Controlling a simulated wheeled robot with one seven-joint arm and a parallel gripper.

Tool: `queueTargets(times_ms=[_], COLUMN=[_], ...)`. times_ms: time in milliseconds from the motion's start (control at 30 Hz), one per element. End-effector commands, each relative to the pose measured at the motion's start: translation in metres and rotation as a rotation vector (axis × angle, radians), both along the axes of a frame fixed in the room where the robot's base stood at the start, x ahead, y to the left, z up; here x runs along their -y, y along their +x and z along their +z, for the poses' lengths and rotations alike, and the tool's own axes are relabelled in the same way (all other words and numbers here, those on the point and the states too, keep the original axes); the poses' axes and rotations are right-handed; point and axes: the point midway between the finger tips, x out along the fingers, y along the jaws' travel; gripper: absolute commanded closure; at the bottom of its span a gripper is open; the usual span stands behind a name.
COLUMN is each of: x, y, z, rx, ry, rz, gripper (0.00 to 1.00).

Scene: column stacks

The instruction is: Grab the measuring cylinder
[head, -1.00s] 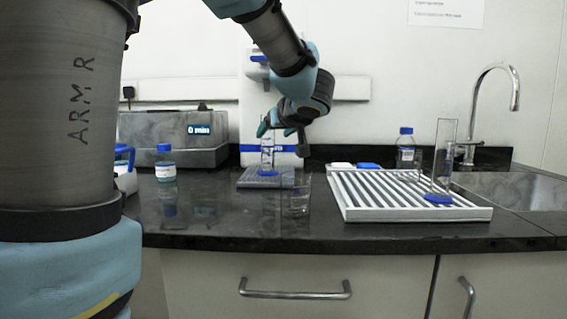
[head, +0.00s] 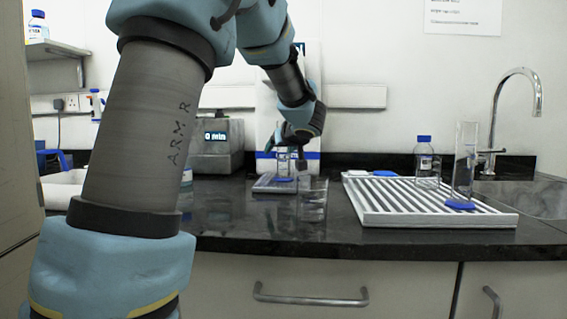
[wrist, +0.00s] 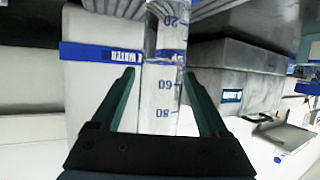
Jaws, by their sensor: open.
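A clear measuring cylinder (head: 283,166) with a blue base stands upright on the grey tray (head: 262,189) of the water dispenser. My gripper (head: 285,147) is at its upper part, pointing down towards it. In the wrist view the cylinder (wrist: 167,98) shows blue scale marks and lies between the two green fingers of my gripper (wrist: 160,74). The fingers are open, one on each side; I cannot tell whether either touches the glass. A second tall clear cylinder (head: 465,160) with a blue base stands on the white drying rack (head: 376,216) at the right.
A glass beaker (head: 312,199) stands on the dark counter just in front of the tray. A blue-capped bottle (head: 424,163) is at the rack. A grey device with a display (head: 217,150) stands left of the dispenser. The sink tap (head: 536,95) is at far right.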

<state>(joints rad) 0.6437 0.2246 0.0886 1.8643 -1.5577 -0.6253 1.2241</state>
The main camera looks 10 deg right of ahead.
Motion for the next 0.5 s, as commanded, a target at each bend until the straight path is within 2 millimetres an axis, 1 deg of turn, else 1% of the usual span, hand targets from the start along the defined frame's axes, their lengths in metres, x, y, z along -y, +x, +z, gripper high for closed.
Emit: queueTargets(times_ms=[100, 133, 500], x=[0.0002, 0.0002, 0.0003], y=[-0.0004, -0.0004, -0.0008], z=[0.0007, 0.0007, 0.0007], rx=[0.000, 0.000, 0.000], ry=[0.000, 0.000, -0.001], rz=[0.000, 0.000, 0.000], gripper=[0.22, 0.24, 0.66])
